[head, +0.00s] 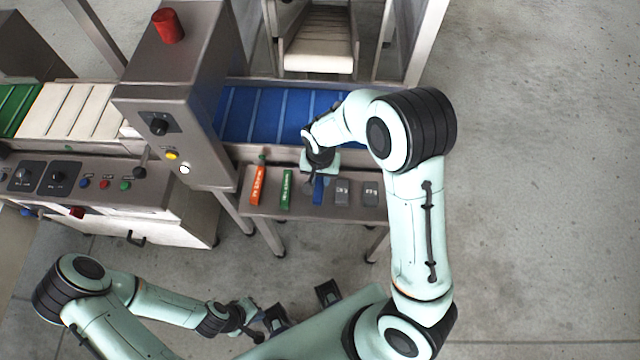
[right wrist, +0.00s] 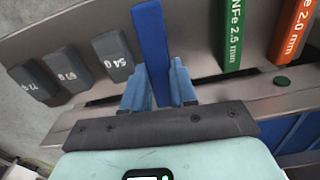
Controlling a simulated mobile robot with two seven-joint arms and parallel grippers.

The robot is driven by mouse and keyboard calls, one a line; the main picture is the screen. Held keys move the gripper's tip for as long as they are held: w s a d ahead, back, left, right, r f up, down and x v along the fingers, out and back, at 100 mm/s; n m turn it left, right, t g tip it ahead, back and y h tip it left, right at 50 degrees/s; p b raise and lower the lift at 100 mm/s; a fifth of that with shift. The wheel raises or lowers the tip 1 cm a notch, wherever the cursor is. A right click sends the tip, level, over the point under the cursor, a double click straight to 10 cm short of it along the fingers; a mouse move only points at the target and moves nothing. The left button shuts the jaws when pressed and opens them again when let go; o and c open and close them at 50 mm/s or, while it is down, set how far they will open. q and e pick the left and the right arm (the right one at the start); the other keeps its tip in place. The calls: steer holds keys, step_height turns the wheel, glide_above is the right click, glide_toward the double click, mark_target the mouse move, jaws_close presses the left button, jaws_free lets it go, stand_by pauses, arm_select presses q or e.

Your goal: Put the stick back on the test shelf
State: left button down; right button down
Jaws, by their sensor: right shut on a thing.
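The blue stick (right wrist: 155,50) stands out between the blue fingers of my right gripper (right wrist: 158,92), which is shut on it. In the head view the stick (head: 318,192) shows below the right gripper (head: 318,172), over the test shelf (head: 265,209). It lies between the green stick (head: 287,188) and the grey blocks. I cannot tell whether it touches the shelf, which also shows in the right wrist view (right wrist: 195,30). My left gripper (head: 256,326) is low, away from the shelf; its fingers are too unclear to judge.
An orange stick (head: 257,186) and several grey blocks (head: 342,191) share the shelf. The blue conveyor belt (head: 262,115) runs behind it. A steel cabinet with a red lamp (head: 167,26) stands at left. The floor (head: 540,180) at right is clear.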

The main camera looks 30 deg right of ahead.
mark_target(320, 179)
steer(key=shift+f, duration=2.4)
steer(key=shift+f, duration=0.1)
steer(key=c, duration=1.3)
jaws_free()
steer(key=shift+f+b, duration=0.1)
steer(key=shift+b, duration=0.25)
steer(key=o, duration=0.4)
steer(key=shift+w+r, duration=0.1)
steer(key=shift+r, duration=0.5)
step_height(320, 179, up, 11)
steer(key=shift+r+p, duration=0.15)
steer(key=shift+p, duration=0.65)
